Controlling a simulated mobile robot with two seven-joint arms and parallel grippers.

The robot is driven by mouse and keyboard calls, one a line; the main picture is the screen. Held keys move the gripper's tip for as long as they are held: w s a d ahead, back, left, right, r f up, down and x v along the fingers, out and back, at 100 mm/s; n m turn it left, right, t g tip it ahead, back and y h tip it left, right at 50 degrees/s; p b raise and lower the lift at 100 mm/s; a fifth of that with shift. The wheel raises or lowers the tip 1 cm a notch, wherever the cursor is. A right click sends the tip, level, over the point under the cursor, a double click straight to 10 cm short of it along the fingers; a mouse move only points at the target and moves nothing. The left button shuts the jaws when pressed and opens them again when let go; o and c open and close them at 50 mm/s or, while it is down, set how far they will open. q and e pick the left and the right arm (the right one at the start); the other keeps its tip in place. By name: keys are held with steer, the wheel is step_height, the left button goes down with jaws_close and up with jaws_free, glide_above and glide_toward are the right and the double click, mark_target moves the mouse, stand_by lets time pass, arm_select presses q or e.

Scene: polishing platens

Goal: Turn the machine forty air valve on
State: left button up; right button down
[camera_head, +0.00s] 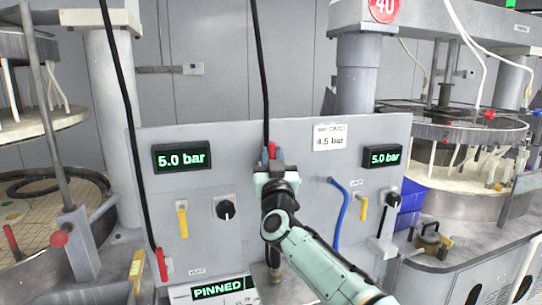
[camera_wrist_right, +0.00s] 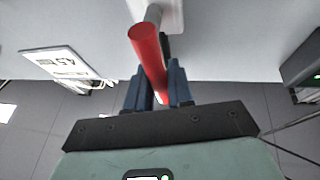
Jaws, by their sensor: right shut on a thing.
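My right gripper (camera_head: 272,166) is at the middle of the grey panel (camera_head: 300,175), at the lower part of a black hose. It is shut on a red valve handle (camera_head: 272,149). In the right wrist view, the red handle (camera_wrist_right: 146,52) runs down between the two blue fingers (camera_wrist_right: 156,90), close to a pale fitting on the panel. The valve body is mostly hidden in the head view. A second red handle (camera_head: 162,263) hangs down at the panel's lower left, below another black hose. A round red sign "40" (camera_head: 384,9) is at the upper right. My left gripper is not in view.
The panel carries a left display (camera_head: 182,157) and a right display (camera_head: 383,157), both 5.0 bar. A card (camera_head: 330,137) reads 4.5 bar. Yellow levers (camera_head: 183,223) and black knobs (camera_head: 226,209) flank my arm. A blue hose (camera_head: 343,215) hangs right of it.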

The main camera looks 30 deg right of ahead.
steer(key=shift+s+d+r, duration=0.1)
steer(key=shift+r, duration=0.1)
steer(key=c, duration=1.2)
jaws_free()
steer(key=shift+o, duration=0.6)
steer(key=shift+f, duration=0.1)
steer(key=shift+f, duration=0.2)
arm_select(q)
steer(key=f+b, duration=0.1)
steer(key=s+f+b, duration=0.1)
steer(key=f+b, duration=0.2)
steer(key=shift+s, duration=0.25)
arm_select(e)
steer(key=v, duration=1.3)
steer(key=shift+r, duration=0.1)
